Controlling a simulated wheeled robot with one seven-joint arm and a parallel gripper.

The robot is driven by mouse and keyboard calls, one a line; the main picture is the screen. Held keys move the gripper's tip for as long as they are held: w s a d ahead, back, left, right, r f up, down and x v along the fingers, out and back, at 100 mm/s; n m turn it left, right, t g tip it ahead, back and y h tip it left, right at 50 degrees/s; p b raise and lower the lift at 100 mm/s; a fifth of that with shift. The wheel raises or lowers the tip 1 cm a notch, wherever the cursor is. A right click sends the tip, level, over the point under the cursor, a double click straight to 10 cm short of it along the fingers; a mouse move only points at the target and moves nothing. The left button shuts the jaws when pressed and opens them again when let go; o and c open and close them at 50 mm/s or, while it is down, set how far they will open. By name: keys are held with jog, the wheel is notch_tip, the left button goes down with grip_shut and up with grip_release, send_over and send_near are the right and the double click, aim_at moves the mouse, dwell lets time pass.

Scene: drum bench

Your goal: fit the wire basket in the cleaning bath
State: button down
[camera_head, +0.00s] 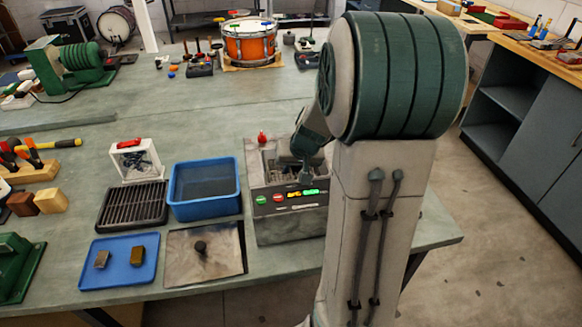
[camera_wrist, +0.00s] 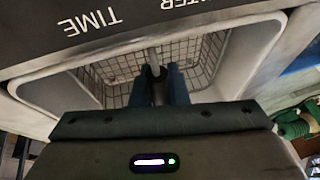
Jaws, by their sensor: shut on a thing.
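The cleaning bath (camera_head: 290,225) is a grey box with a lit green display and buttons on its front, standing near the table's front edge. The wire basket (camera_head: 282,165) shows inside its open top. In the wrist view the basket (camera_wrist: 205,50) lies within the pale tank walls of the bath (camera_wrist: 262,45). My gripper (camera_wrist: 158,75) is shut on the basket's upright handle, with its fingers down in the opening. In the head view my arm hides the bath's right side and most of the gripper. How deep the basket sits, I cannot tell.
A blue tub (camera_head: 204,208) stands just left of the bath, with a black rack (camera_head: 133,206) beyond it. A flat metal lid with a black knob (camera_head: 203,270) and a blue tray (camera_head: 118,278) lie in front.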

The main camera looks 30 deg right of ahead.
jog(key=shift+f+b, duration=0.4)
jog(key=shift+b, duration=0.1)
jog(key=c, duration=1.3)
grip_release()
jog(key=shift+c, duration=0.2)
jog(key=v, duration=1.3)
jog(key=shift+s+r, duration=0.15)
jog(key=shift+r, duration=0.2)
jog(key=s+a, duration=0.2)
jog(key=a, duration=0.1)
jog(key=s+a+n, duration=0.1)
jog(key=s+a, duration=0.1)
jog(key=a, duration=0.1)
jog(key=s+a+f+n+g+p, duration=0.1)
jog(key=s+a, duration=0.1)
jog(key=a, duration=0.1)
jog(key=shift+a, duration=0.4)
jog(key=s+a+f+n+g, duration=0.1)
jog(key=s+a+f, duration=0.1)
jog(key=s+a, duration=0.3)
jog(key=shift+s+n+h, duration=0.3)
jog(key=shift+s+n, duration=0.1)
jog(key=shift+s, duration=0.8)
